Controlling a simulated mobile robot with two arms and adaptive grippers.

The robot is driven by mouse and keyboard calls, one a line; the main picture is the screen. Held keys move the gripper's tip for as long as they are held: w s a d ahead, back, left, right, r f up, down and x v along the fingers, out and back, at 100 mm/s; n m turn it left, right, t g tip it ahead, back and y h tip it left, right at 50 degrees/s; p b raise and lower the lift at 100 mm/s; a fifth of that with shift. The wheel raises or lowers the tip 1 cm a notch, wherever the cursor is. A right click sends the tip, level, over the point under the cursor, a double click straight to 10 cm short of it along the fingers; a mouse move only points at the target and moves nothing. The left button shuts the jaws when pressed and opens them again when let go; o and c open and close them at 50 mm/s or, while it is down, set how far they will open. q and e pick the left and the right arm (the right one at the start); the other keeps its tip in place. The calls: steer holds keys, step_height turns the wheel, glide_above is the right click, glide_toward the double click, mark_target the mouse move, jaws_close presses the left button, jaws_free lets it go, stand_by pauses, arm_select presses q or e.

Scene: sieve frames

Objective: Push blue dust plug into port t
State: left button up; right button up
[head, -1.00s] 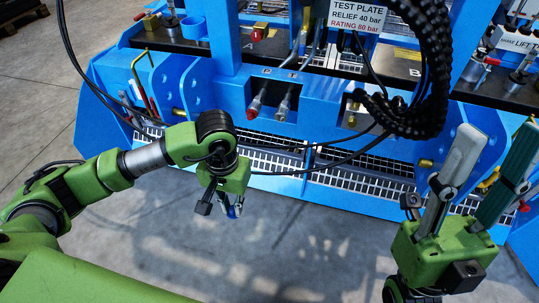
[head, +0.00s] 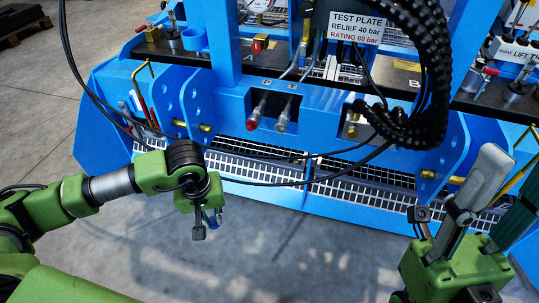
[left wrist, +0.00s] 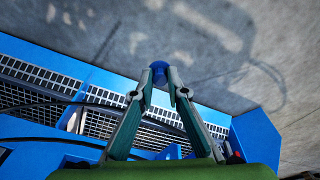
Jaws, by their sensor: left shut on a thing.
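The blue dust plug (left wrist: 159,72) is between the fingertips of my left gripper (left wrist: 160,88) in the left wrist view. In the head view the left gripper (head: 208,223) hangs over the floor in front of the blue frame, with the blue plug (head: 214,222) at its tips. Port T (head: 283,117) is the silver fitting under the letter T on the blue panel, above and right of the left gripper and apart from it. Its open end is too small to read. My right gripper (head: 508,190) is at the right edge, its fingers apart and partly cut off.
The port P fitting (head: 257,112) with a red end sits just left of port T. Black hoses (head: 350,150) loop below and right of the ports. A metal grating (head: 250,165) runs along the frame's foot. The floor in front is clear.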

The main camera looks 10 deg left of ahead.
arm_select(q)
steer(key=w+d+f+n+g+y, duration=0.1)
steer(key=d+n+g+y, duration=0.3)
steer(key=n, duration=0.8)
steer(key=w+d+f+n+g, duration=0.1)
steer(key=d+f+n, duration=0.1)
steer(key=d+n, duration=0.65)
steer(key=w+a+r+m+t+h, duration=0.1)
steer(key=a+r+m+t+h, duration=0.4)
steer(key=m, duration=1)
steer(key=w+a+r+m+t+h, duration=0.1)
steer(key=a+m+t+h, duration=0.65)
steer(key=m, duration=0.85)
steer(key=shift+s+d+r+n+t+y, duration=0.1)
steer(key=shift+d+n+t+y, duration=1)
steer(key=shift+d+n+t, duration=0.4)
steer(key=shift+d+r+n+t+y, duration=0.1)
steer(key=shift+d+n+t+y, duration=1.05)
steer(key=shift+t, duration=0.5)
